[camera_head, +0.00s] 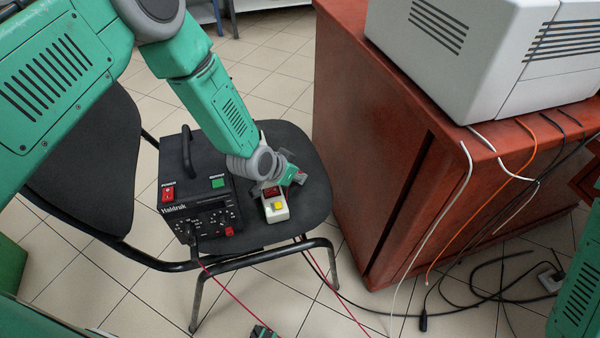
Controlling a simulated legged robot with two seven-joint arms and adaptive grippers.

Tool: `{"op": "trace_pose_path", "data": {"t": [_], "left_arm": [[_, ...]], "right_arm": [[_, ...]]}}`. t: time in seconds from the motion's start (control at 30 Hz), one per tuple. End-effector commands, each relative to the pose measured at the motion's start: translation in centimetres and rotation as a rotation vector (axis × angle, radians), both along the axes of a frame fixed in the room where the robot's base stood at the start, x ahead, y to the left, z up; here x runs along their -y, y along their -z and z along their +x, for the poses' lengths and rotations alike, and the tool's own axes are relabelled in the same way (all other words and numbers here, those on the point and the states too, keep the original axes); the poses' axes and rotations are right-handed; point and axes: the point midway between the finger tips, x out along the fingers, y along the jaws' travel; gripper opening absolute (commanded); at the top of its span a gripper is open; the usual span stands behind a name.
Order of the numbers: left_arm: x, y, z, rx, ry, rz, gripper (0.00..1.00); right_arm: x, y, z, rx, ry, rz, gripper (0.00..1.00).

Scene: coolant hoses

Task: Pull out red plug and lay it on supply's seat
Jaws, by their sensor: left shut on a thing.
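The black power supply (200,195) marked Haldruk stands on the black chair seat (312,205). A small white box (276,209) with a yellow button and a dark red top stands on the seat beside it. My left gripper (297,177) is low over the seat, just behind the white box. It is shut on a small red piece, which looks like the red plug (300,178); the fingers hide most of it, and I cannot tell whether it touches the seat.
A red-brown cabinet (375,160) with a white machine (480,50) on top stands to the right. White, orange and black hoses hang down its side to the tiled floor. Thin red leads (232,295) run down past the chair. The seat's right part is clear.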

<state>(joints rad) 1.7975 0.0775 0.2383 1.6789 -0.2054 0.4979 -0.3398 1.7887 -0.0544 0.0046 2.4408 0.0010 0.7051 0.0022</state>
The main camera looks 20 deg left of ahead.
Motion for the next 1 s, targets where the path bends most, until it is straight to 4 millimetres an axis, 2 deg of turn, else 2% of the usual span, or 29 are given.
{"op": "trace_pose_path", "data": {"t": [0.07, 0.33, 0.4, 0.43, 0.77, 0.87, 1.0], "left_arm": [[0.1, 0.5, 0.0, 0.001, 0.0, 0.001, 0.0], [0.4, 0.3, 0.0, 0.001, 0.002, 0.007, 0.0], [0.4, 0.4, 0.0, 0.002, 0.001, 0.006, 0.32], [0.3, 0.4, 0.0, 0.002, 0.002, 0.005, 0.39], [0.1, 0.3, 0.0, 0.001, 0.001, 0.002, 0.39], [0.3, -0.6, 0.1, 0.002, 0.002, 0.004, 0.39], [0.4, -3.2, 0.2, 0.005, 0.002, 0.005, 0.39]], "right_arm": [[0.0, 0.5, 0.0, 0.0, -0.001, 0.0, 0.4], [0.0, 0.4, 0.0, 0.001, 0.0, 0.0, 0.4], [0.0, 0.4, 0.0, 0.001, 0.0, 0.0, 0.4], [0.0, 0.4, 0.0, 0.001, 0.0, 0.0, 0.4], [-0.1, 0.3, -0.1, 0.003, 0.0, -0.002, 0.4], [0.0, 0.3, -0.1, 0.003, 0.0, 0.0, 0.4], [0.0, 0.4, -0.2, 0.004, 0.0, 0.001, 0.4]]}}
